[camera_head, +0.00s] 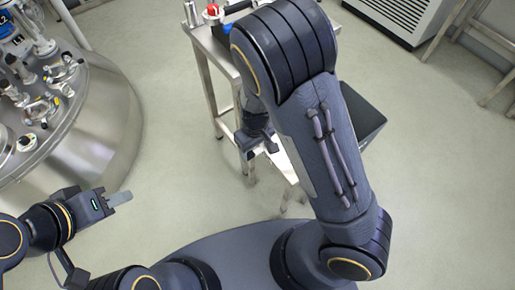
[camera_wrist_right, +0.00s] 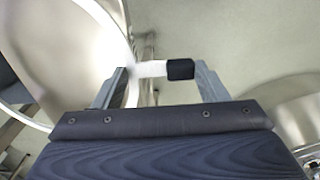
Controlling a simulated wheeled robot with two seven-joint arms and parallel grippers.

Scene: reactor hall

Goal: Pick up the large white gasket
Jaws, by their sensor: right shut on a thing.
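The large white gasket (camera_wrist_right: 118,30) shows as a broad white ring at the left of the right wrist view, cut off by the picture's edge. A white tab with a black end (camera_wrist_right: 181,69) sticks out from it to the right. My right gripper (camera_wrist_right: 166,84) has this tab between its fingers and is shut on it. In the head view my right gripper (camera_head: 258,140) is at the steel table, partly hidden by my right arm. I cannot make out the gasket clearly there. My left gripper (camera_head: 120,198) is empty at the lower left, seen side-on, its opening unclear.
A steel table (camera_head: 205,42) with red and blue items stands behind my right arm. A dark box (camera_head: 362,112) is to the arm's right. A large steel vessel (camera_head: 110,125) with fittings fills the left. A white cabinet (camera_head: 405,15) stands at the back.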

